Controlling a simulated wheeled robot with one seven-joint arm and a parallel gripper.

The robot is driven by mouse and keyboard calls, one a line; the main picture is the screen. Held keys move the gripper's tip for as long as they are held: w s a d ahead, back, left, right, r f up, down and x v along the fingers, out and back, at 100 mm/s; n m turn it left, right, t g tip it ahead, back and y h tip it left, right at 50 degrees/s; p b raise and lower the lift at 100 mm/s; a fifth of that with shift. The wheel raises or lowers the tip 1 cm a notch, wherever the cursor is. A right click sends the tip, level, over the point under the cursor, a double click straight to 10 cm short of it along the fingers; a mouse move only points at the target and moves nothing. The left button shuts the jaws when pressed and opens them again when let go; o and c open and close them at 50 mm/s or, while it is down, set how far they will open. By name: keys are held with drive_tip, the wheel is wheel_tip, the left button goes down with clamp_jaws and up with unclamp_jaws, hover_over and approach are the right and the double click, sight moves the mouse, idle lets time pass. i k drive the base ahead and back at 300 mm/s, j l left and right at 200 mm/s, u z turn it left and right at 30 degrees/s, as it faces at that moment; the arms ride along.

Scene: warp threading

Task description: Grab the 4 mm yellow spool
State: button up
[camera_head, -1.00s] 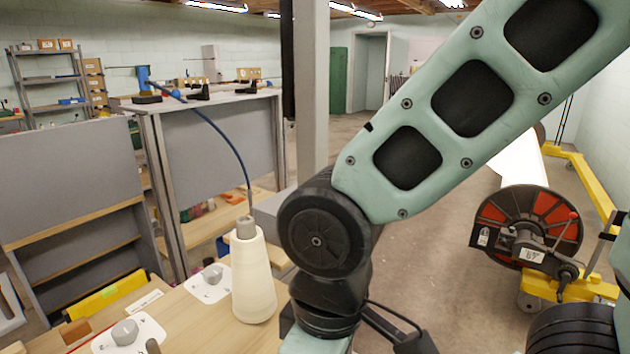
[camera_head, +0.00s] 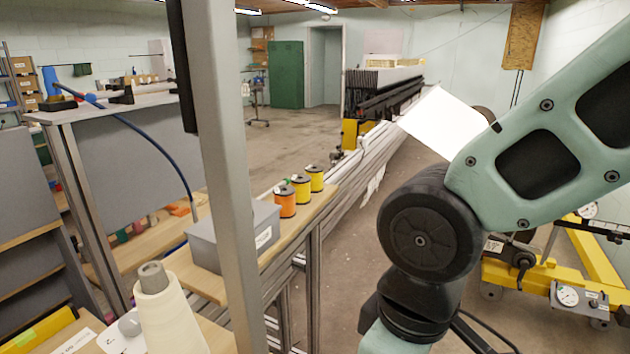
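Two yellow spools stand upright on a wooden bench, one yellow spool (camera_head: 301,188) just behind an orange spool (camera_head: 285,201) and another yellow spool (camera_head: 316,178) farthest back. The spools have dark tops and stand close together in a row. Any size marks on them are too small to read, so I cannot tell which yellow one is 4 mm. My arm crosses the right side of the view, well to the right of the spools. My gripper is out of view below the bottom edge.
A grey box (camera_head: 233,237) with a white label sits on the bench (camera_head: 270,265) in front of the spools. A grey post (camera_head: 222,150) rises left of the spools. A cream thread cone (camera_head: 168,315) stands at lower left. Open floor lies right of the bench.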

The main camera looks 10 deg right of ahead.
sight(316, 172)
drive_tip(key=i+l+u, duration=0.65)
drive_tip(key=i+l, duration=0.15)
drive_tip(key=i+l+u, duration=0.35)
drive_tip(key=l, duration=0.15)
drive_tip(key=k, duration=0.05)
